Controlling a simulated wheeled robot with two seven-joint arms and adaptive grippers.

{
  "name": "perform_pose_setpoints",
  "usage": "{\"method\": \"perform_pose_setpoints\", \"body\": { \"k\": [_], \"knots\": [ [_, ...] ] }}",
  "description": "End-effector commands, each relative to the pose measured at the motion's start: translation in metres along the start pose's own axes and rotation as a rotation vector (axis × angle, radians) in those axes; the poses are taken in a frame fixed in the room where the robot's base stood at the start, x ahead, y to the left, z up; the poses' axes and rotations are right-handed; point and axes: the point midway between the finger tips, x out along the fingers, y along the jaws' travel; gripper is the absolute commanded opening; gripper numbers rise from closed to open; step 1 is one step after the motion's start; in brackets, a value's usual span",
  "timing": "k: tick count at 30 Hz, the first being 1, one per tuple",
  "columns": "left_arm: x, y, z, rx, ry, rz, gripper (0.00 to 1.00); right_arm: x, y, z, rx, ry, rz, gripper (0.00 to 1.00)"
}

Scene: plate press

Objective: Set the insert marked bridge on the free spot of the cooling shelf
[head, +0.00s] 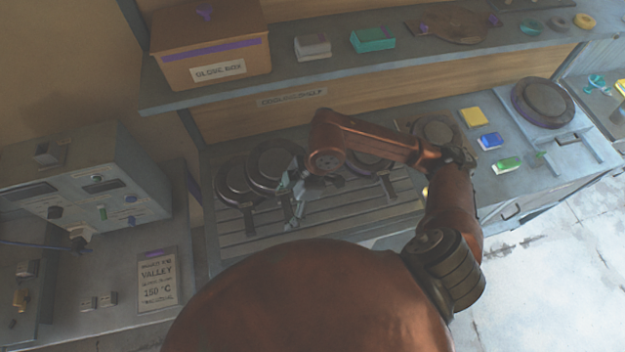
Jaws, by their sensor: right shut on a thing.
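The cooling shelf (345,214) is a slatted grey rack below a "cooling shelf" label (292,98). Dark round inserts are on it: one at the left end (232,190), one overlapping it just to the right (270,165), and one partly behind my right arm (368,166). My right gripper (297,203) is over the rack, shut at the right edge of the overlapping insert, which seems to be the one it holds. The fingertips are small and partly hidden. I cannot read a bridge mark on any insert. My left gripper is not in view.
Another round plate (436,130) lies beyond my forearm, and one sits on a stand (543,103) at the right. A control box (85,185) and a "Valley 150 °C" card (157,280) are left.

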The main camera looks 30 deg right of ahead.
Motion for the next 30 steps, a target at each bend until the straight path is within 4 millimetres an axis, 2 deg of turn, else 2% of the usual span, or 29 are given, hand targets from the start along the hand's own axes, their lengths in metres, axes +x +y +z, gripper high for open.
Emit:
{"method": "perform_pose_setpoints", "body": {
  "k": [1, 7, 9, 15, 18, 26, 30],
  "knots": [
    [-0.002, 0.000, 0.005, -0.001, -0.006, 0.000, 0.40, -0.001, 0.005, 0.013, 0.008, -0.005, 0.002, 0.18],
    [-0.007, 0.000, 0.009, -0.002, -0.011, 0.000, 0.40, 0.001, 0.022, 0.058, 0.007, -0.004, 0.002, 0.18],
    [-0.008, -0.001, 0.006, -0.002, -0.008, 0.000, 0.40, 0.001, 0.028, 0.073, 0.007, -0.004, 0.003, 0.18],
    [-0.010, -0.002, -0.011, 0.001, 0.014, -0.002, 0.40, 0.022, 0.038, 0.108, 0.006, 0.000, 0.002, 0.18],
    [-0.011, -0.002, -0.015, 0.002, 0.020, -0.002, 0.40, 0.028, 0.042, 0.119, 0.003, 0.001, 0.004, 0.18],
    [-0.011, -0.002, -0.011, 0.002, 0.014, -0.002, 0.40, 0.036, 0.046, 0.132, 0.003, 0.001, 0.004, 0.18],
    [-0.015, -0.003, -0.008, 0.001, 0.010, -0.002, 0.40, 0.051, 0.047, 0.141, 0.003, 0.002, 0.002, 0.18]
  ]
}}
